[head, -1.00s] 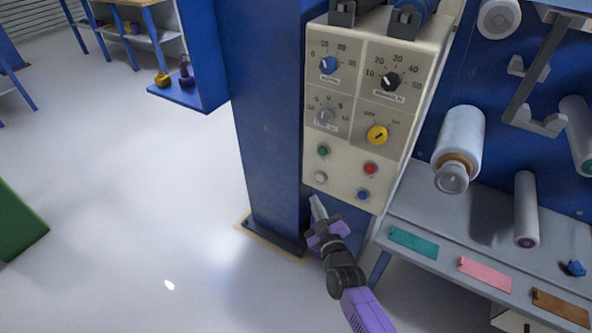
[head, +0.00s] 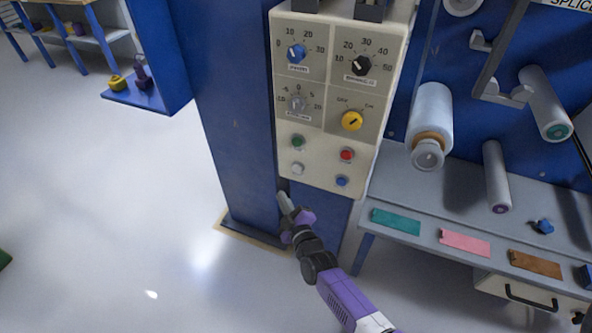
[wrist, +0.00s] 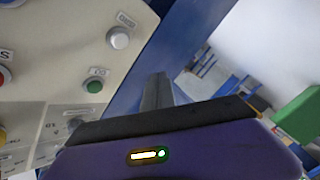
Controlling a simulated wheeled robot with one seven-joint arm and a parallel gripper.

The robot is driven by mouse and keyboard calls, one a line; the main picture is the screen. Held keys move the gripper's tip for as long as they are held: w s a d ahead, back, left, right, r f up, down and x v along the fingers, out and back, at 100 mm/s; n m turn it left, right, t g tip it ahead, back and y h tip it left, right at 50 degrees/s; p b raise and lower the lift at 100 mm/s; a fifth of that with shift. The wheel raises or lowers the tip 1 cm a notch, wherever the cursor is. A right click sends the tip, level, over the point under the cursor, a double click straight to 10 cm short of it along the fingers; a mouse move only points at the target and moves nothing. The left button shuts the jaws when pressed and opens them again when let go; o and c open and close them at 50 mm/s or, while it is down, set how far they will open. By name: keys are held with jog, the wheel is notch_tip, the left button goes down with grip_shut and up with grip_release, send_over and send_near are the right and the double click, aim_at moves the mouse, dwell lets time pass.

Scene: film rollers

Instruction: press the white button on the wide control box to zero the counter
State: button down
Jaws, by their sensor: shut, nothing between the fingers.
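The wide control box (head: 322,135) is a cream panel on a blue post, with dials above and small buttons below. Its white button (head: 298,168) is at the lower left, under the green button (head: 298,141). My gripper (head: 284,200) is shut and empty, with its tips just below and slightly left of the white button in the head view. In the wrist view the white button (wrist: 118,38) stands clear beside a small label, and the shut fingers (wrist: 157,92) point past the panel's edge, to the right of the button. No contact shows.
A red button (head: 347,155) and a blue button (head: 341,181) sit to the right on the same panel. The blue post (head: 235,120) stands behind. A grey bench (head: 420,190) with coloured strips and film rollers is at right. Open floor lies left.

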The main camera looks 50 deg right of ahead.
aim_at(297, 169)
jog(key=w+d+b, duration=0.1)
jog(key=w+d, duration=0.2)
jog(key=d, duration=0.5)
jog(key=shift+d, duration=0.25)
dwell(1.9)
jog(key=shift+w+d, duration=0.1)
jog(key=shift+d, duration=0.15)
jog(key=shift+w+d, duration=0.15)
jog(key=shift+d, duration=0.3)
dwell(0.9)
jog(key=shift+a, duration=0.1)
jog(key=shift+s+a+b, duration=0.3)
jog(key=shift+a+b, duration=0.1)
jog(key=shift+a, duration=0.35)
